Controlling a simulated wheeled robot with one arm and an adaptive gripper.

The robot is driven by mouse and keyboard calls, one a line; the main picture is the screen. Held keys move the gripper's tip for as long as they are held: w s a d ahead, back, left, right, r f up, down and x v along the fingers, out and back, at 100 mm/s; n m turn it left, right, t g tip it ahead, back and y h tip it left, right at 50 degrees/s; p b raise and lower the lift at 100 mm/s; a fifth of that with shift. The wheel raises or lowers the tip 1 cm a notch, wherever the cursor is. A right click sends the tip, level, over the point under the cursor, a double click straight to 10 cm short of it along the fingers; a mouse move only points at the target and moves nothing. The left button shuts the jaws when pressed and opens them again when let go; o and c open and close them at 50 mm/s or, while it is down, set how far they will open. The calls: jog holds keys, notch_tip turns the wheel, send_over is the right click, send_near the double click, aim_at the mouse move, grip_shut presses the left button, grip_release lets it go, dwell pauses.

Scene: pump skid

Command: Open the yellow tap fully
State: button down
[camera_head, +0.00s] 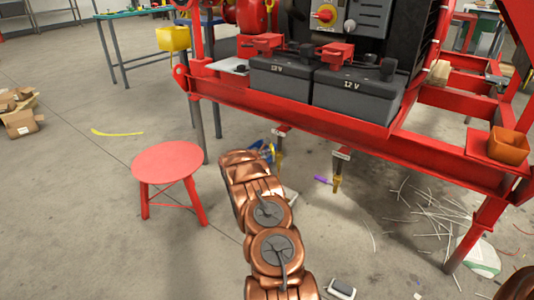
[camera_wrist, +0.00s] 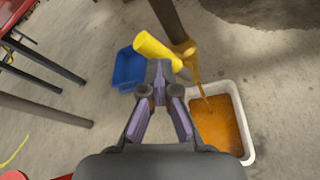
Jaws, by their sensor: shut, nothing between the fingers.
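The yellow tap's handle (camera_wrist: 155,49) shows in the wrist view, slanting down to the right toward its amber body (camera_wrist: 190,62) on a dark pipe. A thin orange stream runs from the tap into a white tray (camera_wrist: 247,130) holding orange liquid. My gripper (camera_wrist: 160,68) is shut and empty, with its fingertips close beside the handle's lower side. I cannot tell whether they touch it. In the head view, the yellow tap (camera_head: 279,160) is small and partly hidden beside my copper-coloured arm, and my gripper is hidden.
A blue tray (camera_wrist: 128,70) lies left of the tap. A second tap with a purple handle (camera_head: 323,181) hangs further right under the red skid frame (camera_head: 285,112). A red stool (camera_head: 168,162) stands left of my arm. Open floor lies at the left.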

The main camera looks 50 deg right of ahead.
jog(key=shift+s+d+r, duration=0.2)
jog(key=shift+s+d, duration=0.15)
jog(key=shift+w+r, duration=0.1)
jog(key=shift+r, duration=0.8)
jog(key=a+p, duration=0.3)
jog(key=a, duration=0.9)
jog(key=shift+f, duration=0.35)
jog(key=shift+a, duration=0.1)
dwell(0.3)
